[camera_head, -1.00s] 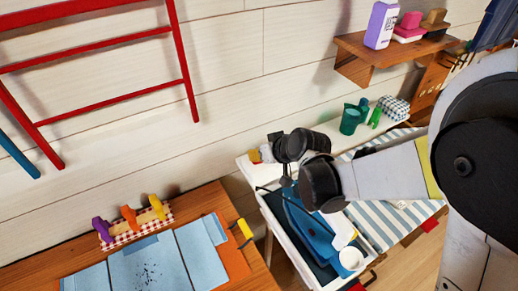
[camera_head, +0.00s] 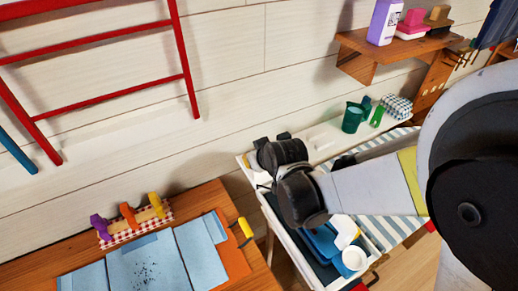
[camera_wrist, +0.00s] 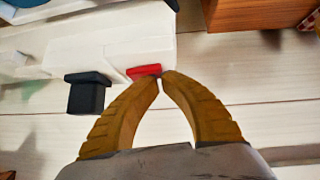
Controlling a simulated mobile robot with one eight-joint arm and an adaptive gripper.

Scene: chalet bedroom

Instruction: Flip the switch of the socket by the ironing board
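In the wrist view my gripper (camera_wrist: 161,77) has two orange-brown ribbed fingers. Their tips come together, with an empty bowed gap behind them. The tips are right at a small red switch (camera_wrist: 144,71) on the edge of a white block or surface (camera_wrist: 110,45); whether they touch it I cannot tell. A black plug-like block (camera_wrist: 88,93) sits left of the switch. In the head view my dark wrist (camera_head: 282,155) is over the left end of a white surface by the wall; fingers and switch are hidden there. The blue-and-white striped ironing board (camera_head: 405,227) is partly behind my arm.
An open drawer (camera_head: 318,272) with blue items and a white cup is below my wrist. A green mug (camera_head: 353,118) stands to the right along the wall. A wooden desk (camera_head: 203,198) is at lower left.

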